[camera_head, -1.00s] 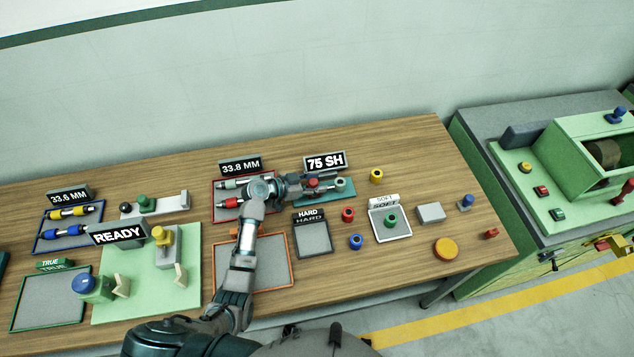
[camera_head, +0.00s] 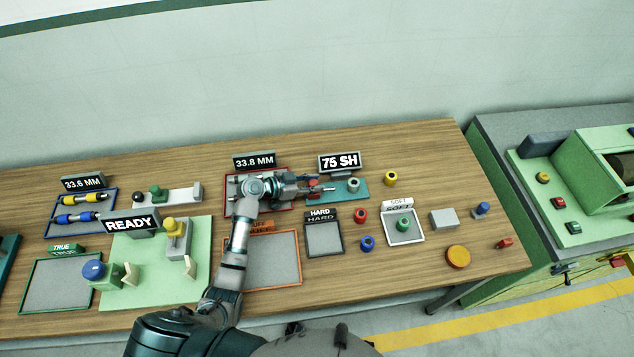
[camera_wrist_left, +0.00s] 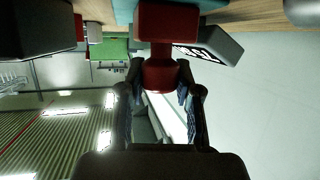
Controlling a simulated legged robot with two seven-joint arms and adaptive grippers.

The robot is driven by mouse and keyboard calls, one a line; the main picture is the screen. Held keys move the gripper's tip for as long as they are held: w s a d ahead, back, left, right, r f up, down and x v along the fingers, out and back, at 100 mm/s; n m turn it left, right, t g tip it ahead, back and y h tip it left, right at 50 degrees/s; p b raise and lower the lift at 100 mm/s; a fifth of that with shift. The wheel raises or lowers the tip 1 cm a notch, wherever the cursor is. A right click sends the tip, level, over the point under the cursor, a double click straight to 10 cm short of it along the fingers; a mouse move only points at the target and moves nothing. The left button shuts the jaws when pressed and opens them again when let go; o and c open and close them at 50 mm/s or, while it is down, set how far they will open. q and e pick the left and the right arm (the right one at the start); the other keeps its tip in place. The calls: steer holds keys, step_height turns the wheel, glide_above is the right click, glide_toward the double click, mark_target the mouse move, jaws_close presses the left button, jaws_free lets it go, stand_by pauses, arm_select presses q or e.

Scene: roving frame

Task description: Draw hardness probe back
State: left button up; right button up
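The hardness probe is a red piece (camera_head: 314,186) on a teal base (camera_head: 360,192), below a display reading 75 SH (camera_head: 340,161). A pale round piece (camera_head: 352,185) stands on the base to its right, with a gap between. My left gripper (camera_head: 308,189) reaches the probe from the left. A red block (camera_wrist_left: 167,22) joins that knob. My right gripper is not in view.
A red-framed tray (camera_head: 285,208) with a 33.8 MM display (camera_head: 254,161) lies under my left forearm. An orange-framed tray (camera_head: 285,262) and a HARD tray (camera_head: 324,240) are nearer. Loose yellow (camera_head: 391,178), red (camera_head: 360,216) and blue (camera_head: 368,243) cylinders stand to the right.

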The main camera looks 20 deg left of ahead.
arm_select(q)
steer(key=o, duration=0.4)
steer(key=shift+a, duration=0.25)
steer(key=shift+s+a, duration=0.1)
steer(key=shift+a, duration=0.15)
steer(key=shift+s+a+r, duration=0.1)
steer(key=shift+s+a, duration=0.15)
steer(key=shift+a, duration=0.1)
steer(key=v, duration=0.5)
steer(key=shift+s+d+r, duration=0.1)
steer(key=shift+s, duration=0.05)
steer(key=shift+s+a+r, duration=0.15)
steer(key=shift+s+a, duration=0.15)
steer(key=shift+a, duration=0.35)
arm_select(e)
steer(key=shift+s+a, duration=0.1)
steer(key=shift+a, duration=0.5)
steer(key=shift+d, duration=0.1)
